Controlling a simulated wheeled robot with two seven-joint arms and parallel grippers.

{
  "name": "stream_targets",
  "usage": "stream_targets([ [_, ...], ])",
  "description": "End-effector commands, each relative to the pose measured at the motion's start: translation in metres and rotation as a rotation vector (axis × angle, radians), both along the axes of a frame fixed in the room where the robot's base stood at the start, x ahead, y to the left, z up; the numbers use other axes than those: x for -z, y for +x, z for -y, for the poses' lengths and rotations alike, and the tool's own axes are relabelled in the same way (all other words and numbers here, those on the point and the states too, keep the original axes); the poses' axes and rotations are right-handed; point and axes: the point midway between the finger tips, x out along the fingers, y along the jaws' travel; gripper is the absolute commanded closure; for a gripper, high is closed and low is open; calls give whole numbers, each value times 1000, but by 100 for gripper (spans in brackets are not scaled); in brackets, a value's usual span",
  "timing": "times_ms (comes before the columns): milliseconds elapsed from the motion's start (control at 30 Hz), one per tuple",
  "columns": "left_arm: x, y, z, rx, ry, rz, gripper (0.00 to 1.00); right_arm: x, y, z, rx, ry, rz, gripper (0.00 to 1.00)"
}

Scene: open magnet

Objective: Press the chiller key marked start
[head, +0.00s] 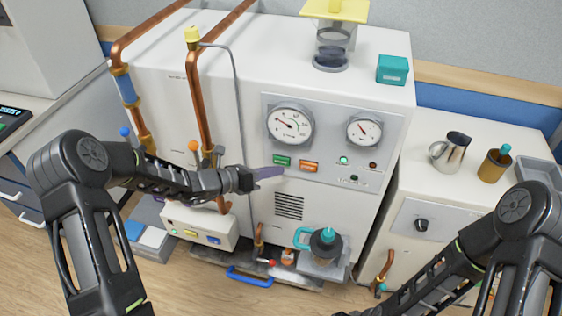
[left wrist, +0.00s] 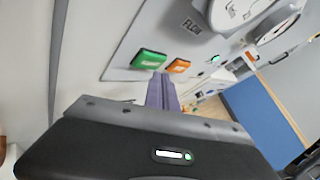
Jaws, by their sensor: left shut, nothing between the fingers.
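The chiller (head: 240,100) is a large white cabinet with a grey gauge panel. On the panel, below the left gauge, are a green key (head: 282,160) and an orange key (head: 309,166); their lettering is too small to read. My left gripper (head: 270,173) is shut and empty, its purple-grey fingertips just below and left of the green key in the head view. In the left wrist view, the shut fingers (left wrist: 161,85) point up at the gap between the green key (left wrist: 148,59) and orange key (left wrist: 178,66). Contact cannot be told. My right gripper is outside the view.
Two gauges (head: 290,124) sit above the keys; small lamps (head: 344,160) are to their right. Copper pipes (head: 198,95) and a grey line run down the cabinet's left part. A low control box (head: 202,226) stands below left. A teal-handled pot (head: 325,245) stands below right.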

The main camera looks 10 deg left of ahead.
Motion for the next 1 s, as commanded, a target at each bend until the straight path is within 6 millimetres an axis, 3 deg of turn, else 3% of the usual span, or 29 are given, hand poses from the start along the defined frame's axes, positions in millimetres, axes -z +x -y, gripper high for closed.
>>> stream_targets([
  [267,0,-3,-1,-1,0,-1,100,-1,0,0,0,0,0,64],
  [733,0,-45,-4,-2,0,-1,100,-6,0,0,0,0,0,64],
  [1000,0,-50,-4,-1,1,0,100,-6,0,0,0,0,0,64],
])
